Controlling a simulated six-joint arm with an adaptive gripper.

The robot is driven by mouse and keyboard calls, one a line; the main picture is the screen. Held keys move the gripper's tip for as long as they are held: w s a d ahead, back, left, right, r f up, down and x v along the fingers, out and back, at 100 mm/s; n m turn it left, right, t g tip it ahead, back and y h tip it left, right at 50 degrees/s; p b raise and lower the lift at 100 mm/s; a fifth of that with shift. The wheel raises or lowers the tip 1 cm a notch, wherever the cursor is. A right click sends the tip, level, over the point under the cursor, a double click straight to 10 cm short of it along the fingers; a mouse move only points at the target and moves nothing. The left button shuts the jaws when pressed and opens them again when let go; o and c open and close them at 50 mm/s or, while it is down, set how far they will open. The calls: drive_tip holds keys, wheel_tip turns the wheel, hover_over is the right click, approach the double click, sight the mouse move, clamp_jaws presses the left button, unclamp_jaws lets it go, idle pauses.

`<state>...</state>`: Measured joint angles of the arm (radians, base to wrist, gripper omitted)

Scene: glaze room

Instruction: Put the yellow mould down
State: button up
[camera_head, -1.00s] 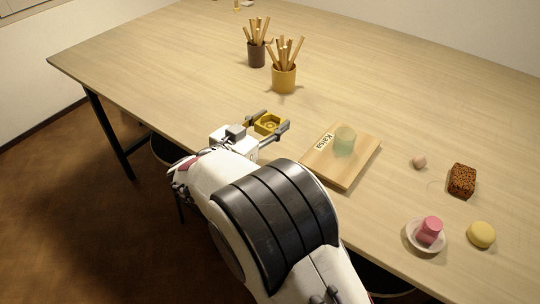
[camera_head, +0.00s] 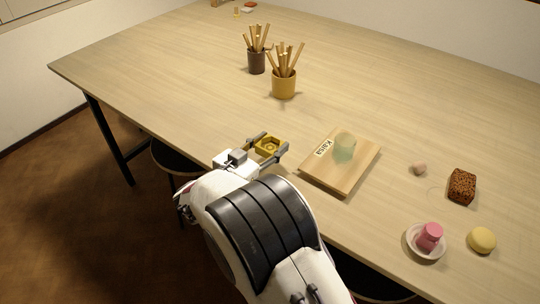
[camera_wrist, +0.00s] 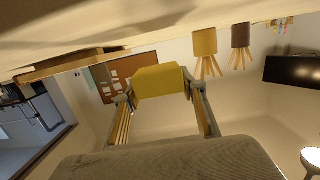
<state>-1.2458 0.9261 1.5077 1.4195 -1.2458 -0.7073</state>
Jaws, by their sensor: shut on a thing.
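The yellow mould (camera_head: 268,147) is a small square block with a round hollow in its top. My gripper (camera_head: 268,148) is shut on it from two sides, near the table's front edge in the head view. In the wrist view the mould (camera_wrist: 160,81) sits between my fingertips, and that picture is upside down, with the table along the top. There the mould appears apart from the table top. The head view does not clearly show how high it is.
A yellow cup (camera_head: 284,86) and a dark cup (camera_head: 256,62) of sticks stand behind. A saucer (camera_head: 412,249) with a pink piece is at right. The table (camera_head: 170,90) is clear at left.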

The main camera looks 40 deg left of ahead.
drive_tip(key=shift+f, duration=2.05)
drive_tip(key=shift+f, duration=0.15)
drive_tip(key=o, duration=1.1)
drive_tip(key=shift+o, duration=0.2)
drive_tip(key=shift+s, duration=0.1)
drive_tip(key=shift+s+d+r, duration=0.1)
drive_tip(key=shift+s+r, duration=0.1)
drive_tip(key=shift+s, duration=1.05)
drive_tip(key=shift+s+d+r, duration=0.1)
drive_tip(key=shift+s+r, duration=0.1)
drive_tip(key=shift+s, duration=1.05)
drive_tip(key=shift+s+d+r, duration=0.1)
drive_tip(key=shift+s+r, duration=0.1)
drive_tip(key=shift+s, duration=1.05)
